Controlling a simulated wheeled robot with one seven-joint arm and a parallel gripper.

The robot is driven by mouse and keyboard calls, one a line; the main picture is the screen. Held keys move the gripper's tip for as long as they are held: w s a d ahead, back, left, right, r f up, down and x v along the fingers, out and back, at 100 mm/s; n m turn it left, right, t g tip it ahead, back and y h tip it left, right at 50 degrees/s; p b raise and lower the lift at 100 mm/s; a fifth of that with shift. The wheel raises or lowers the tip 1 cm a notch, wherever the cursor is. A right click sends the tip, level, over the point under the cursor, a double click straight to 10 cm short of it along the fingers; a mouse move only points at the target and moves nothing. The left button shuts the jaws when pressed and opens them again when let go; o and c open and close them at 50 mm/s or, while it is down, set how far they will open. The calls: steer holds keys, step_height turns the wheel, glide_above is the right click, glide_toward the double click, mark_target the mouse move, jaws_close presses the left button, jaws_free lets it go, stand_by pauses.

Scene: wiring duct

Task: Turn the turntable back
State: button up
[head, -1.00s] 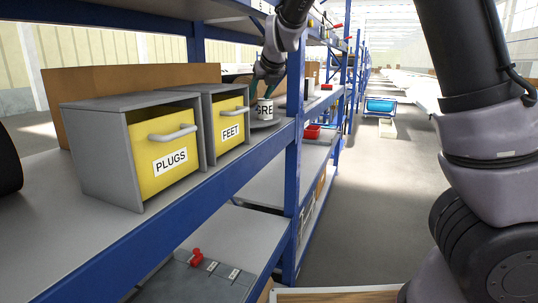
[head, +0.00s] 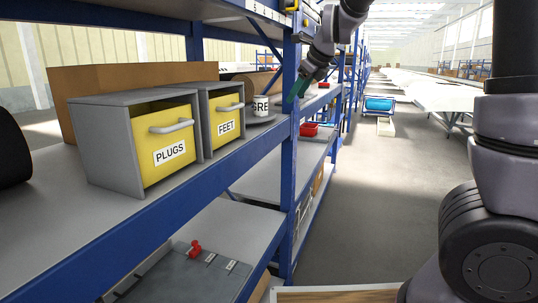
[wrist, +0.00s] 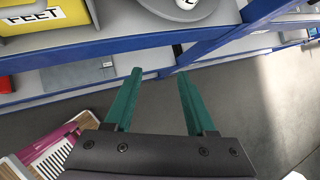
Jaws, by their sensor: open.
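The turntable (head: 258,120) is a grey disc on the shelf, right of the FEET drawer, partly hidden behind the blue post. My gripper (head: 294,98) has green fingers and is outside the shelf, in front of the post and apart from the turntable. In the wrist view my gripper (wrist: 159,73) is open, with nothing between the fingers.
A yellow PLUGS drawer (head: 165,166) and a yellow FEET drawer (head: 226,116) stand in grey housings on the shelf. A blue post (head: 289,180) rises right of the turntable. A red bin (head: 309,130) sits beyond it. The aisle on the right has open floor.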

steer(key=s+d+r+n+h, duration=0.1)
steer(key=s+d+n, duration=0.7)
steer(key=s, duration=0.5)
steer(key=s+d+r+n+h, duration=0.1)
steer(key=s+d+n, duration=0.7)
steer(key=s+n, duration=0.5)
steer(key=shift+s, duration=0.7)
